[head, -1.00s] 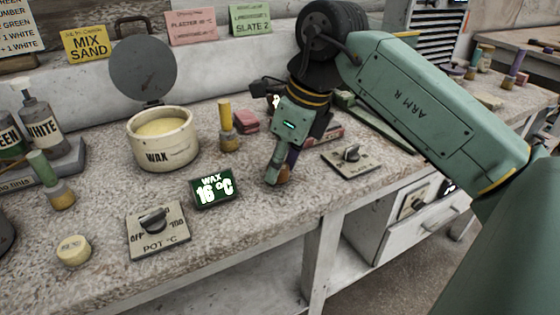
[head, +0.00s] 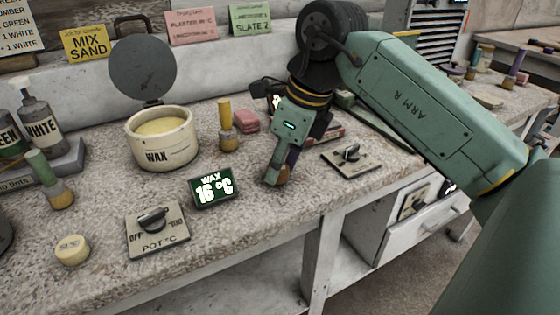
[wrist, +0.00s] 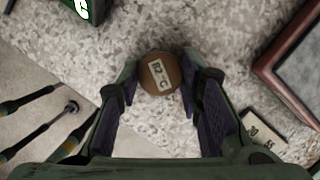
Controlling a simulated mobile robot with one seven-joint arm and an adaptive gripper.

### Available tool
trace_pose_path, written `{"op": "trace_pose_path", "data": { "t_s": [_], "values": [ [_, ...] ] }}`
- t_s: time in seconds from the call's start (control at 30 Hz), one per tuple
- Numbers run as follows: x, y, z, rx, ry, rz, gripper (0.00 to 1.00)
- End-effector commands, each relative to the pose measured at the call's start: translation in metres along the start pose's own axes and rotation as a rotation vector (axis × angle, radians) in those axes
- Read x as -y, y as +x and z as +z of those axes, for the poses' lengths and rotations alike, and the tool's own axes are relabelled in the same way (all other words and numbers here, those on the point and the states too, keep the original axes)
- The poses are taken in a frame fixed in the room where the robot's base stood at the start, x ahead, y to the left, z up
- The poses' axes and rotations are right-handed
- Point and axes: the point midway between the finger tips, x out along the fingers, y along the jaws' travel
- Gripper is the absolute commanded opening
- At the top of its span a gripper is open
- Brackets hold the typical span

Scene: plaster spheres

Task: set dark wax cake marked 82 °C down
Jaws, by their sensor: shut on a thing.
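The dark wax cake is a small brown disc with a pale label reading "82" and "C" in the wrist view (wrist: 160,73). My gripper (head: 276,180) is shut on it, with a fingertip on either side. In the head view the fingers hide most of the cake; a bit of brown (head: 284,178) shows at the tips, close over the speckled bench top (head: 240,240) near its front edge. I cannot tell whether the cake touches the bench.
Left of my gripper are the wax display (head: 212,187) reading 16 °C, a yellow-handled tool (head: 226,125) and the lidded wax pot (head: 163,152). A dial plate (head: 362,158) lies to the right. The pot dial plate (head: 158,241) and a pale yellow cake (head: 72,250) are front left.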

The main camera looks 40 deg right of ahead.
Motion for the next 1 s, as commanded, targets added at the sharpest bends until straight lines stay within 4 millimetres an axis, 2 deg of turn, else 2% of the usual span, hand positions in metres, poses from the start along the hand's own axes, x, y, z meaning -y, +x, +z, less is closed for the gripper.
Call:
{"op": "trace_pose_path", "data": {
  "t_s": [0.57, 0.6, 0.9, 1.0],
  "values": [
    [0.000, 0.012, -0.004, 0.000, 0.000, 0.000, 0.13],
    [0.000, 0.011, -0.003, 0.000, 0.000, 0.000, 0.36],
    [0.000, 0.011, -0.003, 0.000, 0.000, 0.000, 0.56],
    [0.000, 0.011, -0.003, 0.000, 0.000, 0.000, 0.56]
  ]
}}
